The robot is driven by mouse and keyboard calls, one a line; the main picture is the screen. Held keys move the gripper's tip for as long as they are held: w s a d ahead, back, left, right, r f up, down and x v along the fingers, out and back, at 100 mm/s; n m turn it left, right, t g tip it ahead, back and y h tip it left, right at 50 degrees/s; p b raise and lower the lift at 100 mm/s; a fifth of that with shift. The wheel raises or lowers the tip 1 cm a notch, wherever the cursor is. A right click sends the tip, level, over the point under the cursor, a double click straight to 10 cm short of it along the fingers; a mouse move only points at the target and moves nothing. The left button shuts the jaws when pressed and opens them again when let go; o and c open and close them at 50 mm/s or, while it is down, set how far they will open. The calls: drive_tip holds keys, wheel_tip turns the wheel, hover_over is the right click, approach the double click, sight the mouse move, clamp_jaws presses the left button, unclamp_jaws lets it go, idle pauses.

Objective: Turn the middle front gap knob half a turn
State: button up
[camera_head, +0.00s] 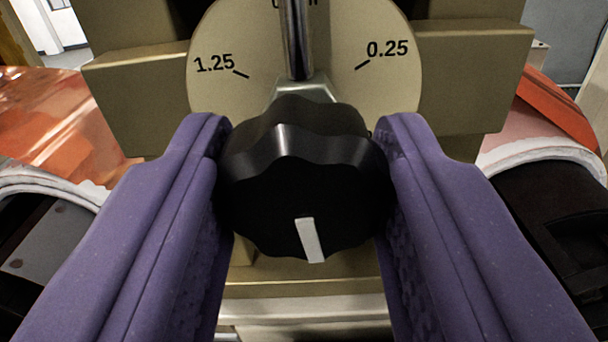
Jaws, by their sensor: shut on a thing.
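The black gap knob (290,190) with a scalloped rim fills the middle of the view. A white mark (309,240) on its face points down, tilted slightly to the right at its lower end. My gripper (305,185) has purple fingers, one on each side of the knob, and is shut on it. Behind the knob is a round beige dial plate (215,95) with "1.25" at the left and "0.25" at the right. The label at the top of the dial is cut off and partly hidden by a metal rod (297,40).
Beige metal blocks (470,80) flank the dial on both sides. Shiny copper foil (60,115) lies at the left, with an orange-red surface (555,115) at the right. Dark parts with white edging stand at both lower sides. A pale ledge (305,305) runs below the knob.

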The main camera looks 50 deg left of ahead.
drive_tip(key=shift+f+m+p, duration=0.1)
drive_tip(key=shift+m+p, duration=0.2)
drive_tip(key=shift+m, duration=0.4)
drive_tip(key=o, duration=1)
drive_tip(key=shift+o, duration=0.2)
drive_tip(key=v, duration=0.7)
drive_tip(key=shift+s+d+b, duration=0.2)
drive_tip(key=shift+d+b, duration=0.15)
drive_tip(key=shift+b, duration=0.05)
